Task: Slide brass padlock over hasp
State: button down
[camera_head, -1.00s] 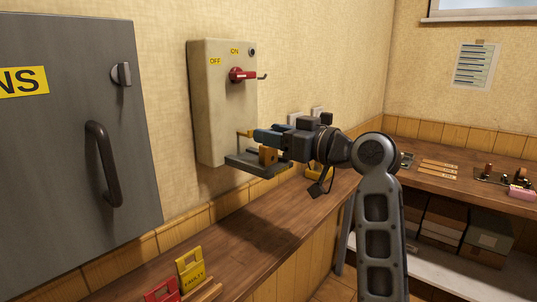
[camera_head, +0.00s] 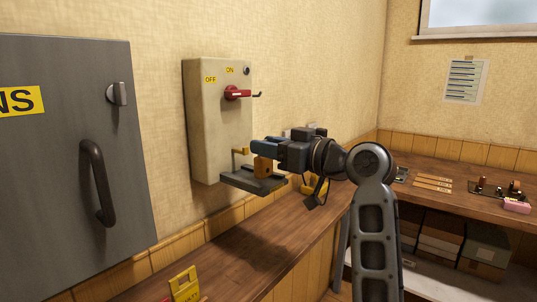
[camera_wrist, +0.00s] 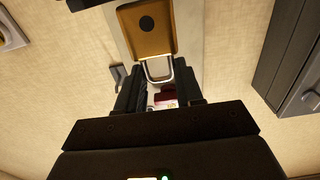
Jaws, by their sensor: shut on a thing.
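My gripper is shut on the padlock. A red switch handle (camera_head: 236,93) is on the beige switch box (camera_head: 205,135), above and left of my gripper. A small dark metal piece (camera_head: 257,95) sticks out from its right end; I cannot tell if this is the hasp.
A grey cabinet (camera_head: 60,170) with a dark handle (camera_head: 100,183) is at left. A wooden counter (camera_head: 230,262) runs below, with a yellow tag (camera_head: 185,284). Open air lies above my gripper.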

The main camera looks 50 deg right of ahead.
jog(key=s+d+r, duration=0.7)
jog(key=s+r, duration=0.1)
jog(key=r, duration=0.1)
jog(key=shift+s+d+r, duration=0.35)
jog(key=shift+d+r, duration=0.05)
jog(key=shift+s, duration=0.1)
